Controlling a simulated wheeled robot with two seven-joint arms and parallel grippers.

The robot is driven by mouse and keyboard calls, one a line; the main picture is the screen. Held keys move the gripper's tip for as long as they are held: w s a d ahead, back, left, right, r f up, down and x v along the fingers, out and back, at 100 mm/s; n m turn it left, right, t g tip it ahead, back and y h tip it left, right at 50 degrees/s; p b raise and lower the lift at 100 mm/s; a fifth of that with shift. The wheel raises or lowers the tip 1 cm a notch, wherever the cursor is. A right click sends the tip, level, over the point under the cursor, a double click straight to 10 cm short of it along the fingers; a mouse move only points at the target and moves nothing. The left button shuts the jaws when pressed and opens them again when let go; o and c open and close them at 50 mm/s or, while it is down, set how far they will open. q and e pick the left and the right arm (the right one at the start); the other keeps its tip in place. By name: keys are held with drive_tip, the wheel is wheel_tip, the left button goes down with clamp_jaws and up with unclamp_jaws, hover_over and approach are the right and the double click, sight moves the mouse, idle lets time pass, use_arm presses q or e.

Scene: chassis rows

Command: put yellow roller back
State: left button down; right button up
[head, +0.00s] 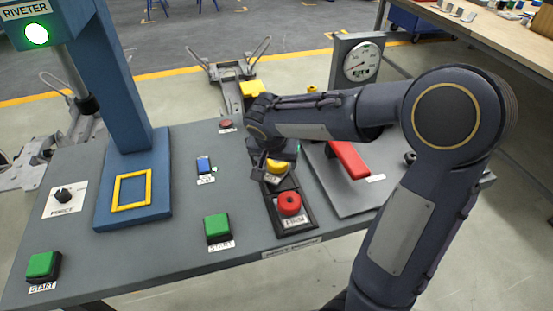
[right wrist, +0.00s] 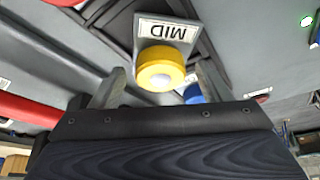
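A yellow roller (head: 277,167) with a pale centre stands at a plate labelled MID on the dark rack (head: 306,218) in the middle of the bench. In the right wrist view the yellow roller (right wrist: 160,70) shows between my right gripper's (right wrist: 162,85) two fingers, with a visible gap on each side. The right gripper (head: 276,158) is open, just above and behind the roller in the head view. The arm hides the rack's rear part. My left gripper is not in view.
A red roller (head: 289,204) stands at the rack's front. A green start button (head: 217,227) and a blue switch (head: 204,165) are to the left. A red bar (head: 348,160) and a gauge (head: 362,61) are to the right. The blue riveter press (head: 130,95) stands at left.

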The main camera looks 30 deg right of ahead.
drive_tip(key=shift+r+p, duration=0.3)
drive_tip(key=shift+p, duration=0.1)
drive_tip(key=shift+a+r, duration=0.1)
drive_tip(key=shift+r, duration=0.25)
drive_tip(key=p+v, duration=0.1)
drive_tip(key=v, duration=1)
drive_tip(key=s+a+f+n+t+y, duration=0.1)
drive_tip(key=s+a+f+n+y, duration=0.1)
drive_tip(key=s, duration=0.7)
drive_tip(key=s+a+f+n+t+y, duration=0.1)
drive_tip(key=s+f+n+y, duration=0.3)
drive_tip(key=s, duration=0.6)
drive_tip(key=shift+a+n+y, duration=0.4)
drive_tip(key=shift+a+n, duration=0.2)
drive_tip(key=shift+a, duration=0.2)
drive_tip(key=shift+p, duration=0.3)
